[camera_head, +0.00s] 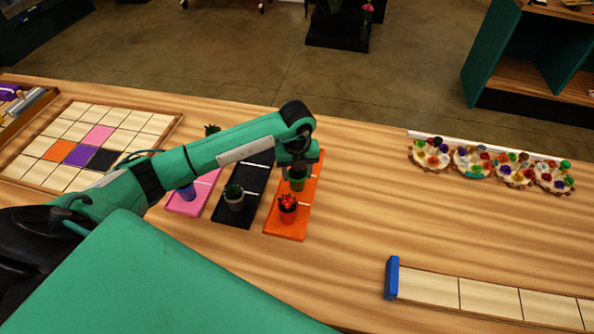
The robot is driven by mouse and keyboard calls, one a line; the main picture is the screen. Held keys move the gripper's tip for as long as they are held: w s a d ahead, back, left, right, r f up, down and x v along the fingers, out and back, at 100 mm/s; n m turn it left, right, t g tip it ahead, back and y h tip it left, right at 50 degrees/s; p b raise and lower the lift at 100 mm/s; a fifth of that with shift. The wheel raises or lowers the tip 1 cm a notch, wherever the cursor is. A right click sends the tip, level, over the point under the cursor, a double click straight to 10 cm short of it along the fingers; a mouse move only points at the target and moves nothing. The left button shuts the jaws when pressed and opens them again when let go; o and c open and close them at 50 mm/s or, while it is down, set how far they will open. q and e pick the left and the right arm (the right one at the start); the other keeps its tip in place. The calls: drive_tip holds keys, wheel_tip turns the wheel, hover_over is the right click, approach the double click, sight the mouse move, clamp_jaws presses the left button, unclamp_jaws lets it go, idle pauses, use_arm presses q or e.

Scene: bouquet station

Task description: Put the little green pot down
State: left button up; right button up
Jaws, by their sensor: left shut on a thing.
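The little green pot (296,184) is under my left gripper (297,168), over the upper part of the orange mat (293,228). My left gripper points down and is shut on the green pot; its fingers partly hide the pot's top. I cannot tell whether the pot's base touches the mat. A red pot with a red plant (288,209) stands on the lower part of the same mat, just below the green pot in the picture. My right gripper is not in view.
A grey pot (235,203) stands on the black mat (234,218). A blue pot (186,193) stands on the pink mat (185,207). A tiled board (155,124) lies left, flower bunches (471,163) right. The table between the orange mat and blue-ended strip (392,278) is clear.

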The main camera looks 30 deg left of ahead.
use_arm(q)
drive_tip(key=o, duration=1.2)
drive_tip(key=shift+r, duration=0.1)
drive_tip(key=shift+w+r, duration=0.1)
drive_tip(key=shift+r, duration=0.15)
wheel_tip(320, 180, up, 11)
drive_tip(key=b, duration=0.3)
drive_tip(key=shift+f, duration=0.2)
drive_tip(key=shift+r, duration=0.45)
